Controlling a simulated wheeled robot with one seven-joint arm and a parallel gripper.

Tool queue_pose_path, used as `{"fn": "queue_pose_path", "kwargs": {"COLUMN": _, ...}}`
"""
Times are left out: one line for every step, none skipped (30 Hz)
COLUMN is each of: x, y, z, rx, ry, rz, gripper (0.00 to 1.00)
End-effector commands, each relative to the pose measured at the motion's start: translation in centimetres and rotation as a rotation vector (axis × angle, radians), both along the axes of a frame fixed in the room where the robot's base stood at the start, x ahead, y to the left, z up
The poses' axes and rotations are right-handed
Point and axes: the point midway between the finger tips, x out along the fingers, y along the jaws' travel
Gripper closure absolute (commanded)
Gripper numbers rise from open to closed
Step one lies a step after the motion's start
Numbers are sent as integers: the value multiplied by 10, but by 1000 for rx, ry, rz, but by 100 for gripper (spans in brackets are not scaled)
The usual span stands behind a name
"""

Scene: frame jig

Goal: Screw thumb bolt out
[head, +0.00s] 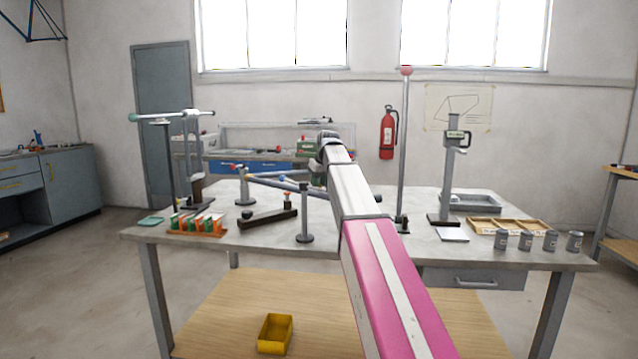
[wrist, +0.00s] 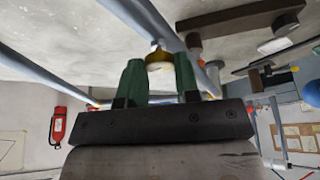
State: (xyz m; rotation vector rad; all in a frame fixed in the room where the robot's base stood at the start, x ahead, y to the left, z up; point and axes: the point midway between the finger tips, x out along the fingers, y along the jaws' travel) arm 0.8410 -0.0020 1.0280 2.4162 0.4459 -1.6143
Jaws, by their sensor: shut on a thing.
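My gripper (wrist: 158,64) shows in the wrist view with a green finger on each side of a small pale yellowish knob, which looks like the thumb bolt (wrist: 160,69). The fingers are shut on it. The knob sits close to a blue-grey frame tube (wrist: 150,20); I cannot tell how far its shank is in the frame. In the head view the jig's frame tubes (head: 280,185) stand on posts (head: 305,225) at the middle of the table. My arm reaches over them, and the gripper and bolt are hidden behind it there.
A dark bar (head: 268,218) lies on the table (head: 340,242) left of my arm, near a rack of green and orange pieces (head: 197,225). A tall rod (head: 405,140) with a red ball stands right of my arm. Several grey cans (head: 525,241) and a wooden tray (head: 508,226) are farther right.

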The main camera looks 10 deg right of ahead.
Motion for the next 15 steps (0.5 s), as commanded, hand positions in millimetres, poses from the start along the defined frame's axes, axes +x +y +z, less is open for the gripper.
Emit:
{"fn": "queue_pose_path", "kwargs": {"x": 0, "y": -1, "z": 0, "rx": 0, "ry": 1, "rz": 18, "gripper": 94}}
{"fn": "queue_pose_path", "kwargs": {"x": 0, "y": -1, "z": 0, "rx": 0, "ry": 1, "rz": 31, "gripper": 94}}
{"fn": "queue_pose_path", "kwargs": {"x": 1, "y": -1, "z": 0, "rx": 0, "ry": 0, "rz": 54, "gripper": 94}}
{"fn": "queue_pose_path", "kwargs": {"x": 1, "y": -1, "z": 0, "rx": 1, "ry": 0, "rz": 72, "gripper": 94}}
{"fn": "queue_pose_path", "kwargs": {"x": 1, "y": -1, "z": 0, "rx": 0, "ry": 0, "rz": 91, "gripper": 94}}
{"fn": "queue_pose_path", "kwargs": {"x": 1, "y": -2, "z": 0, "rx": 0, "ry": 0, "rz": 118, "gripper": 94}}
{"fn": "queue_pose_path", "kwargs": {"x": 1, "y": -2, "z": 0, "rx": 0, "ry": 0, "rz": 140, "gripper": 94}}
{"fn": "queue_pose_path", "kwargs": {"x": 1, "y": -2, "z": 0, "rx": 1, "ry": 1, "rz": 161, "gripper": 94}}
{"fn": "queue_pose_path", "kwargs": {"x": 1, "y": -2, "z": 0, "rx": 0, "ry": 1, "rz": 191, "gripper": 94}}
{"fn": "queue_pose_path", "kwargs": {"x": 1, "y": -2, "z": 0, "rx": 0, "ry": 1, "rz": 213, "gripper": 94}}
{"fn": "queue_pose_path", "kwargs": {"x": 2, "y": -2, "z": 0, "rx": 0, "ry": 1, "rz": 235, "gripper": 94}}
{"fn": "queue_pose_path", "kwargs": {"x": 2, "y": -2, "z": 0, "rx": 0, "ry": 0, "rz": 263, "gripper": 94}}
{"fn": "queue_pose_path", "kwargs": {"x": 2, "y": -2, "z": 0, "rx": 0, "ry": 1, "rz": 284, "gripper": 94}}
{"fn": "queue_pose_path", "kwargs": {"x": 2, "y": -2, "z": 0, "rx": 0, "ry": 1, "rz": 304, "gripper": 94}}
{"fn": "queue_pose_path", "kwargs": {"x": 2, "y": -3, "z": 0, "rx": 1, "ry": 1, "rz": 331, "gripper": 94}}
